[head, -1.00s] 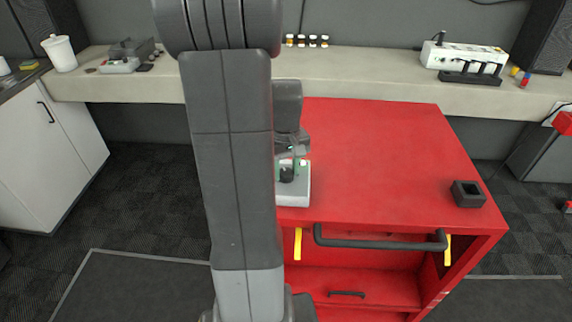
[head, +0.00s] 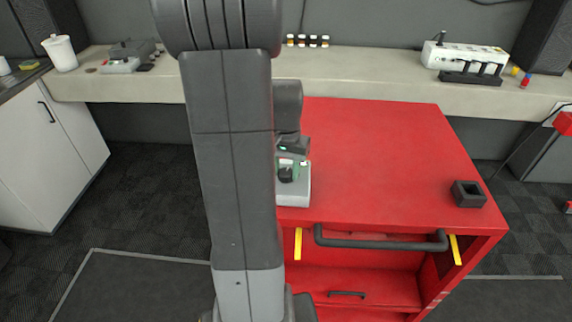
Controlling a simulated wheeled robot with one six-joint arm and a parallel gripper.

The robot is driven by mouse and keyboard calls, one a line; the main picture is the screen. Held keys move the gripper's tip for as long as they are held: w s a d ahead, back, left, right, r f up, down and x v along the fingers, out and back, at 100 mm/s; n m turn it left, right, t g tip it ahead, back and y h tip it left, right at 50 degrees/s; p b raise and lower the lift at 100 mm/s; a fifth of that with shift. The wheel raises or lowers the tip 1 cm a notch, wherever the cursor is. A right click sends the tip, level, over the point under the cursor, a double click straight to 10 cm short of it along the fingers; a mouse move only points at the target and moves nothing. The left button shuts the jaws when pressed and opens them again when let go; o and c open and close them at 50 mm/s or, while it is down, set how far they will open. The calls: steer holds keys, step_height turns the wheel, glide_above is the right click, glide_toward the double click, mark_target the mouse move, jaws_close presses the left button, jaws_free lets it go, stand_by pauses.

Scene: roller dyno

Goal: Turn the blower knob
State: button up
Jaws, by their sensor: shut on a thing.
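A small light-grey control box (head: 296,196) stands on the left front part of the red cart top, partly hidden behind my arm. A dark round knob (head: 286,174) sits on the box. My gripper (head: 290,163) is over the box and reaches down to the knob, shut on it. A green part and a light patch show by the fingers. The finger contact is small and partly hidden by my arm.
The red cart (head: 390,150) has a black handle (head: 380,243) along its front. A black square holder (head: 468,194) stands at its right. The cart's middle is clear.

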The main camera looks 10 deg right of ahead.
mark_target(286, 172)
stand_by(0.4)
steer(key=o, duration=1)
step_height(286, 172, up, 14)
step_height(286, 172, down, 14)
steer(key=shift+f, duration=0.1)
stand_by(0.7)
